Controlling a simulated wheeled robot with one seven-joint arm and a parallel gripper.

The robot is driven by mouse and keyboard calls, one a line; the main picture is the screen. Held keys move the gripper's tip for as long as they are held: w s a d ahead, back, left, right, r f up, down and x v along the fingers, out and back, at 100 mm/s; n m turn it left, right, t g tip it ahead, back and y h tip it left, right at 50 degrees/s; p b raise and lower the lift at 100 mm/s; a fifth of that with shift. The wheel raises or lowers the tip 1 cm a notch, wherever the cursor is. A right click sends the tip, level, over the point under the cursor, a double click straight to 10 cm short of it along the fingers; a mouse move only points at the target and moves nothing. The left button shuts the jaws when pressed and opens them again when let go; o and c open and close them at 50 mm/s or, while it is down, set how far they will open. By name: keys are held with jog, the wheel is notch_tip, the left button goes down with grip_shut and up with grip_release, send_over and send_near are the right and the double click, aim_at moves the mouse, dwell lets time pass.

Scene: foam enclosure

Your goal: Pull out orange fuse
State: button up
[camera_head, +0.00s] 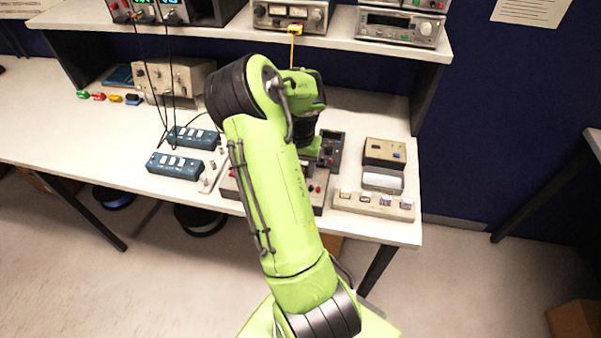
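My green arm stands in the middle of the view and reaches over the workbench. Its wrist bends down behind the forearm. My gripper (314,165) is mostly hidden there, low over a grey device (318,200), and its fingers cannot be made out. The device has red parts on top, partly covered by my arm. I cannot pick out an orange fuse on it. A small orange-yellow piece (115,98) lies at the back left of the bench, in a row with green, red and blue ones. I cannot tell whether it is a fuse.
Two blue switch boxes (174,166) lie left of my arm, with black cables running up. A beige box (178,80) stands behind them. A black meter (331,149) and a strip of switches (372,205) are at the right. A shelf (228,28) with instruments overhangs the back.

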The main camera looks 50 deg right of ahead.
jog(key=shift+c, duration=0.5)
grip_shut()
jog(key=shift+r+p, duration=2.35)
jog(key=shift+r, duration=0.7)
